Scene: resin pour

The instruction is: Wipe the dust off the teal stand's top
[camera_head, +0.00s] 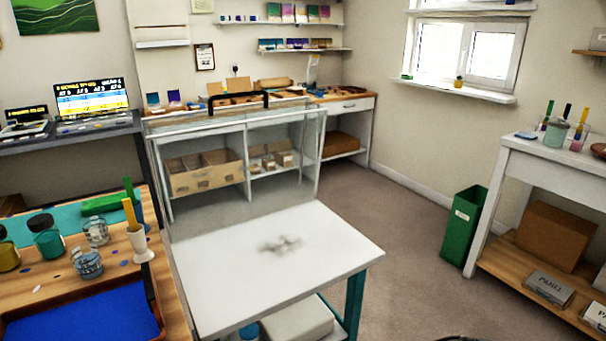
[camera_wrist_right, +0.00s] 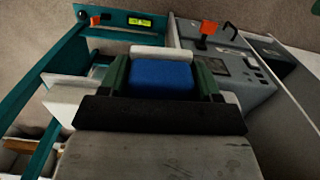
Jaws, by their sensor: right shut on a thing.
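The teal stand has a white top (camera_head: 325,240) and a teal leg (camera_head: 355,295) in the head view. A grey dust smudge (camera_head: 281,244) lies near the middle of the top. In the right wrist view, my right gripper (camera_wrist_right: 162,73) is shut on a blue block-like thing (camera_wrist_right: 162,78), perhaps a sponge or cloth, between its dark green fingers. A pale edge shows just beyond it. Neither gripper shows in the head view, so how far the right one is from the dust cannot be told. My left gripper is out of view.
A clear-fronted cabinet (camera_head: 235,137) rises behind the top. A wooden bench (camera_head: 125,258) with jars, a white cup (camera_head: 138,238) and a blue tray (camera_head: 85,315) adjoins on the left. A green bin (camera_head: 464,228) stands right, across open floor. The wrist view shows a grey machine (camera_wrist_right: 228,75).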

